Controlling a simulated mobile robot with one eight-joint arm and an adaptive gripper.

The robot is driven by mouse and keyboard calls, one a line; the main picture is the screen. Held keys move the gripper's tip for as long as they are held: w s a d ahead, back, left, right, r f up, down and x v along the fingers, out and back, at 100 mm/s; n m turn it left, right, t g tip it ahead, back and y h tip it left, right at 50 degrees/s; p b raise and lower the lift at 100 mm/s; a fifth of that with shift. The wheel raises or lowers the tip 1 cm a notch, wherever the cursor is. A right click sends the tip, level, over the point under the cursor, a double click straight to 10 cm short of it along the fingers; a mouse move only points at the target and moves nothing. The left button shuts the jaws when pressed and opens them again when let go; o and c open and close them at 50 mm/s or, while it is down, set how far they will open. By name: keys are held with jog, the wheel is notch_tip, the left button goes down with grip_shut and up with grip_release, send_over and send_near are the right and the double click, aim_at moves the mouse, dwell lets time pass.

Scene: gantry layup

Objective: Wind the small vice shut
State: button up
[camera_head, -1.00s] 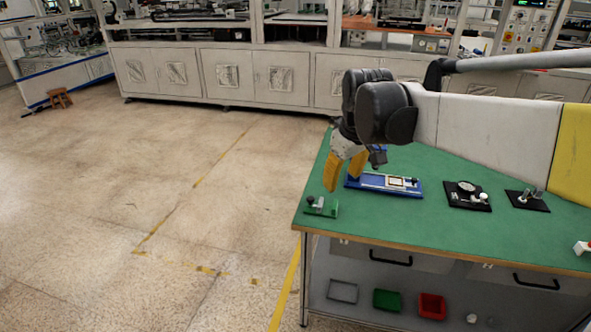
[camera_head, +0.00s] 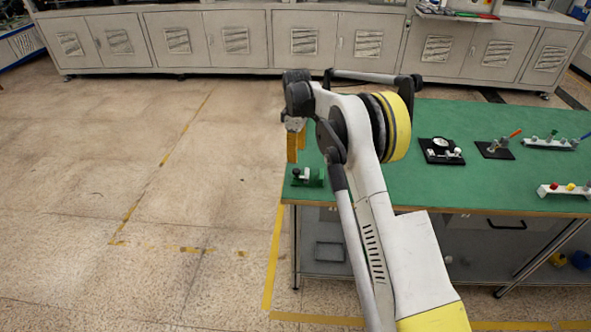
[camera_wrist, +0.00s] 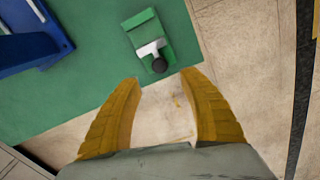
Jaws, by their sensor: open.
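The small green vice (camera_head: 308,178) sits at the left front corner of the green bench top. It has a light metal part and a black knob. In the wrist view the vice (camera_wrist: 151,38) lies beyond my fingertips, near the table edge, with its black knob (camera_wrist: 159,65) toward me. My gripper (camera_wrist: 160,80) is open and empty, its two yellow fingers apart on either side of the knob's line but not touching it. In the head view my gripper (camera_head: 296,146) hangs over the left edge of the bench, just behind the vice.
A blue fixture (camera_wrist: 28,38) stands left of the vice in the wrist view. A black gauge block (camera_head: 441,151), a black clamp plate (camera_head: 495,150) and white racks (camera_head: 563,190) stand farther right on the green bench (camera_head: 455,185). Open floor lies left.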

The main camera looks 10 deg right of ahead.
aim_at(296, 170)
notch_tip(296, 170, down, 8)
jog(key=shift+f+b, duration=0.1)
jog(key=shift+b, duration=0.95)
grip_shut()
